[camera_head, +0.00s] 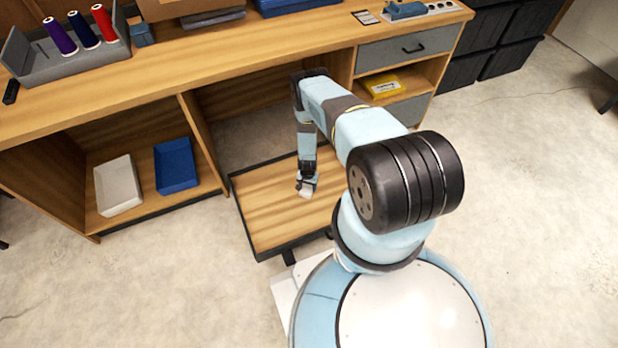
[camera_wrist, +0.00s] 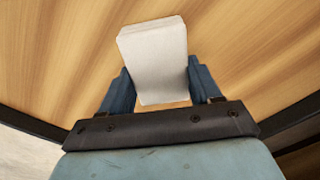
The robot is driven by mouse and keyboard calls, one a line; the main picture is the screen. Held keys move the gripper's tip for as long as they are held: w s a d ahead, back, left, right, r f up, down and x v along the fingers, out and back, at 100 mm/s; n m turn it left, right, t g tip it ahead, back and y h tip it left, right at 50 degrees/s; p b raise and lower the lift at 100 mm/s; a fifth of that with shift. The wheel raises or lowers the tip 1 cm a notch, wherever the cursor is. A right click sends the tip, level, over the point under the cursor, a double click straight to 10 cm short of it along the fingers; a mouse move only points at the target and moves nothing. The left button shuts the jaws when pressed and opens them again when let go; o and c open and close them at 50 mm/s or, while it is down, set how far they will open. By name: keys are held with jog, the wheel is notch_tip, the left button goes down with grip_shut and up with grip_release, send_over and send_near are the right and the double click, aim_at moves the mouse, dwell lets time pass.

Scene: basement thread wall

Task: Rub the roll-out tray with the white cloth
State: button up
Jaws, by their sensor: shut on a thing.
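The roll-out tray (camera_head: 262,215) has a wooden surface with a dark rim and sits low, pulled out from under the bench. The white cloth (camera_wrist: 153,58) is a folded block between the fingers of my gripper (camera_wrist: 158,88) in the wrist view. In the head view my gripper (camera_head: 307,184) reaches down over the tray, with the cloth (camera_head: 305,192) at its tip. The cloth is at or close to the tray surface; I cannot tell whether it touches. My arm hides the right part of the tray.
The wooden bench (camera_head: 250,62) spans the back above the tray. A white bin (camera_head: 118,186) and a blue bin (camera_head: 175,165) sit on a low shelf at left. A yellow box (camera_head: 382,85) lies in an open compartment at right. Thread spools (camera_head: 82,30) stand on the bench.

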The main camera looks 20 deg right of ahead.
jog(key=shift+a+r, duration=0.1)
jog(key=shift+r, duration=3.7)
